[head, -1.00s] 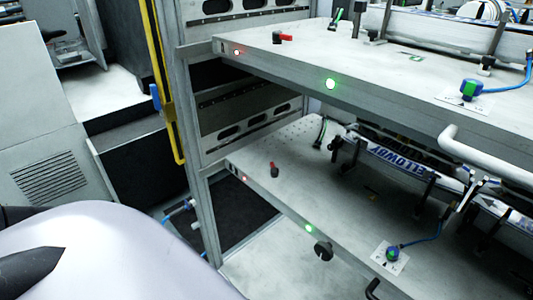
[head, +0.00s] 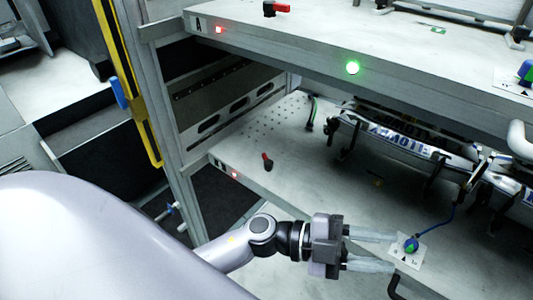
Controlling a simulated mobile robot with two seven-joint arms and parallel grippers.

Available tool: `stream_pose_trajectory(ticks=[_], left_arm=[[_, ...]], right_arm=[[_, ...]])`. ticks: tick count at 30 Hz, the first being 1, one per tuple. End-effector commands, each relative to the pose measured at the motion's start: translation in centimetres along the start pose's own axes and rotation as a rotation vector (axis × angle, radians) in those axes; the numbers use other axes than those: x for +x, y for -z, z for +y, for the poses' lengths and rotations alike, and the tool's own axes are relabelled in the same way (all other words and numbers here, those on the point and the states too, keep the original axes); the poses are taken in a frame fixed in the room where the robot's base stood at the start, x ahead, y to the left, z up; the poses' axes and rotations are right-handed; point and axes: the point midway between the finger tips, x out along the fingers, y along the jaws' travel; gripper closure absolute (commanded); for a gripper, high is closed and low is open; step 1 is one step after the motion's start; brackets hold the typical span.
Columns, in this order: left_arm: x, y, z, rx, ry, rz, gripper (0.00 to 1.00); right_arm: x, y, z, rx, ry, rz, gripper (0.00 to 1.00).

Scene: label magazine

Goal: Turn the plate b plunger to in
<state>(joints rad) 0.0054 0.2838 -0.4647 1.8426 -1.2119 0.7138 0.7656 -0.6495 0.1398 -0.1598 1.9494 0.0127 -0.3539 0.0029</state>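The lower plate (head: 300,178) has a blue-and-green knob (head: 411,246) on a small white marked card (head: 425,248), with a blue hose leading up from it. This looks like the plunger control; the card's marks are too small to read surely. My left gripper (head: 394,252) is open and empty, its two pale fingers pointing right towards the knob. The fingertips end just left of the knob, around the card's left edge; I cannot tell whether they touch. The lower plate's green light is hidden behind my gripper. My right gripper is not in view.
The upper plate (head: 330,45), marked A, overhangs with a green light (head: 353,68) and white handle (head: 517,140). A red-and-black lever (head: 267,161) and clamped label holders (head: 400,140) sit on the lower plate. A dark handle (head: 396,288) is below the knob.

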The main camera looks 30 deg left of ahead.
Motion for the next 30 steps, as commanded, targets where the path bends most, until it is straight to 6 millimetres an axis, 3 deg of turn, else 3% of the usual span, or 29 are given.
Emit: stream_pose_trajectory(ticks=[5, 9, 12, 14, 20, 24, 30], left_arm=[[0.6, -0.7, 3.9, 0.156, -0.438, 0.025, 0.62], [-1.5, -3.8, 5.7, 0.247, -0.782, -0.098, 0.62], [-4.1, -6.9, 5.4, 0.299, -1.003, -0.264, 0.62], [-6.0, -8.8, 4.3, 0.324, -1.119, -0.396, 0.62], [-12.6, -13.2, -2.2, 0.368, -1.349, -0.921, 0.62], [-15.9, -13.9, -6.7, 0.369, -1.378, -1.228, 0.62], [-18.0, -13.8, -9.8, 0.359, -1.362, -1.432, 0.62]], right_arm=[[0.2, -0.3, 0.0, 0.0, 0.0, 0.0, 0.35], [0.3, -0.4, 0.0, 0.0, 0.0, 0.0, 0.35], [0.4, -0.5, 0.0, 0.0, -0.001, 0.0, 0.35], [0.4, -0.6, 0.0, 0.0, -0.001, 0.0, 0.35], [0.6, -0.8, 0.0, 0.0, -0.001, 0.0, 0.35], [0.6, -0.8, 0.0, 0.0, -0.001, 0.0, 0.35], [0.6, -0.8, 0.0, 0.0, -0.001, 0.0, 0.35]])
